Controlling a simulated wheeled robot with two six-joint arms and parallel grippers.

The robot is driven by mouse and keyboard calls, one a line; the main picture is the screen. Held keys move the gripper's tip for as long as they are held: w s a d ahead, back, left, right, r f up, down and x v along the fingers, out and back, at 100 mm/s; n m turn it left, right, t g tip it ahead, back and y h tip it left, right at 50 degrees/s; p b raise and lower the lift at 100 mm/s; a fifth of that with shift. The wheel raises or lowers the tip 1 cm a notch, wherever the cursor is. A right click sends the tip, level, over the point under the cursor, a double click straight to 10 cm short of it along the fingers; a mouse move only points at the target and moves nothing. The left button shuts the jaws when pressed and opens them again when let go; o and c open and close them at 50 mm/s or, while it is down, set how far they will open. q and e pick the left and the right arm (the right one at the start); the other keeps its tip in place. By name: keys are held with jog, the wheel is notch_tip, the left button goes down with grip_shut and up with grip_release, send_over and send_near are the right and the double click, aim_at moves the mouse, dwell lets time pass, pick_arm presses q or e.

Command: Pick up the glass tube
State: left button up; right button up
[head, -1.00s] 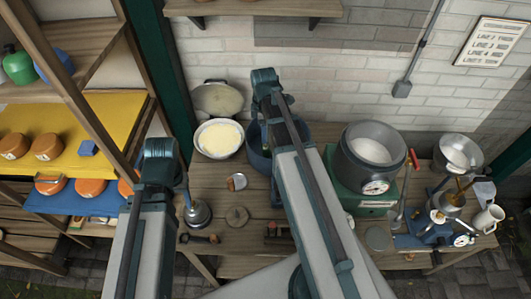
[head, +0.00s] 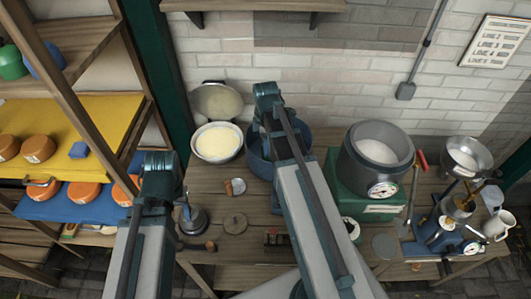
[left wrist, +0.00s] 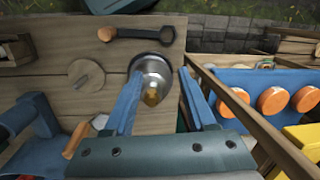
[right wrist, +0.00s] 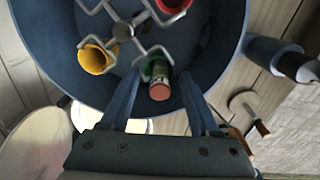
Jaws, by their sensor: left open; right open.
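In the right wrist view a tube with a green, glass-like body and a pink end (right wrist: 158,80) stands in a wire rack inside a deep blue tub (right wrist: 35,30). My right gripper (right wrist: 160,76) is open, with its two fingers on either side of the tube's pink end; I cannot tell whether they touch it. In the head view my right arm hides much of the tub (head: 256,160). My left gripper (left wrist: 156,74) is open, its fingers near a metal bell-shaped object (left wrist: 152,70) with an amber middle. Its fingertips are mostly hidden in the head view.
Yellow (right wrist: 95,60) and red (right wrist: 172,5) pieces sit in the same rack. In the head view a white bowl (head: 217,143) stands left of the tub and a green scale with a pot (head: 380,155) stands right. Shelves with orange cheeses (head: 84,194) are at the left.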

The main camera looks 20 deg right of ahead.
grip_shut()
jog(key=shift+r, duration=0.1)
dwell(0.3)
notch_tip(320, 180, up, 10)
jog(key=p, duration=1)
